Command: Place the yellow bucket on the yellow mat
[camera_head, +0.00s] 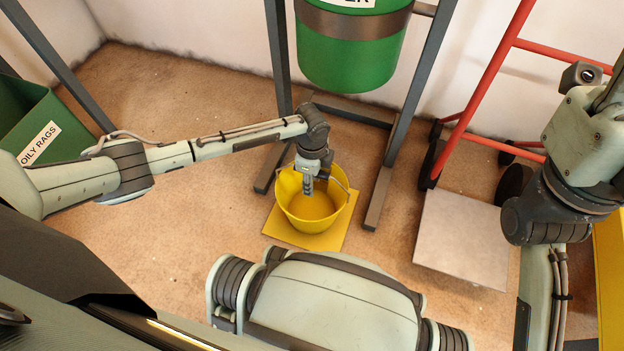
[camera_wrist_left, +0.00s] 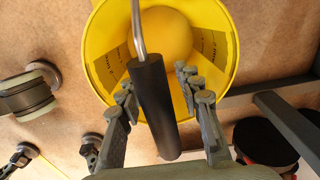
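The yellow bucket (camera_head: 312,207) stands upright over the yellow mat (camera_head: 345,237), whose edges show around it. It looks set down on the mat, though its base is hidden. The bucket also fills the upper part of the left wrist view (camera_wrist_left: 225,75). Its wire handle carries a black grip (camera_wrist_left: 152,105). My right gripper is out of view.
A green hanging container (camera_head: 350,55) on a dark metal stand (camera_head: 378,197) is just behind the mat. A red hand truck (camera_head: 480,95) with a grey plate (camera_head: 463,240) stands to the right. A green oily rags bin (camera_head: 38,120) is at the left. Floor left of the mat is clear.

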